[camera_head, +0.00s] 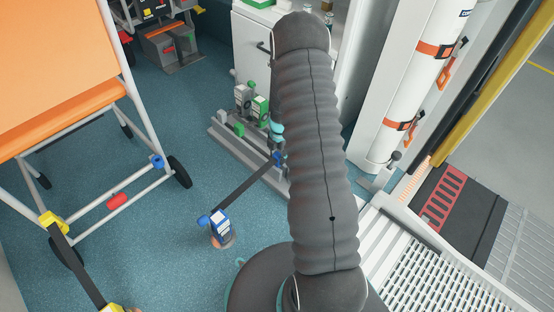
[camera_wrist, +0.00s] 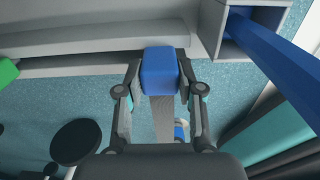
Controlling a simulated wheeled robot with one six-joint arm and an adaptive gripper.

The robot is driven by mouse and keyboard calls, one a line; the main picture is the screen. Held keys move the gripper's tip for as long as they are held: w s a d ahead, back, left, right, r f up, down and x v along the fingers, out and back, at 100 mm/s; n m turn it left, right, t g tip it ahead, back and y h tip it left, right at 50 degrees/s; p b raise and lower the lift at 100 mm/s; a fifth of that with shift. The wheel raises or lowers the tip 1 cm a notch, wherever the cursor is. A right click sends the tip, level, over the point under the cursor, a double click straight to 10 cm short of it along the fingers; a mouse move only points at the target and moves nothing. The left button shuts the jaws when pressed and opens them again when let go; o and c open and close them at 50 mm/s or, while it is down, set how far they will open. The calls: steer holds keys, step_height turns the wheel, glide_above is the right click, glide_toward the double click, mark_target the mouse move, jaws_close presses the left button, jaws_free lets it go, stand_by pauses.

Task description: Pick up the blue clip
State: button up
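The blue clip (camera_wrist: 160,72) sits between the two fingertips of my gripper (camera_wrist: 160,82) in the wrist view, with a finger on each side and no clear gap. A grey strap (camera_wrist: 162,118) runs from the clip. In the head view the blue clip (camera_head: 278,158) is at the strap's upper end beside the grey rail (camera_head: 245,148). The strap's lower end meets a blue and white buckle (camera_head: 220,226) on the floor. My gripper is mostly hidden behind my arm in the head view.
Green and grey buckles (camera_head: 260,108) stand along the rail. An orange stretcher (camera_head: 60,115) on wheels is at the left. Blue floor is free around the lower buckle.

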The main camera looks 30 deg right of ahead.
jaws_close()
step_height(320, 180, up, 10)
steer(key=shift+r+p, duration=0.1)
steer(key=shift+p, duration=0.7)
step_height(320, 180, up, 3)
steer(key=shift+f+p, duration=0.1)
steer(key=shift+p, duration=0.75)
step_height(320, 180, down, 8)
steer(key=shift+r+b, duration=0.1)
steer(key=shift+b, duration=0.85)
steer(key=shift+f, duration=0.25)
steer(key=shift+f+b, duration=1.55)
steer(key=shift+f, duration=0.65)
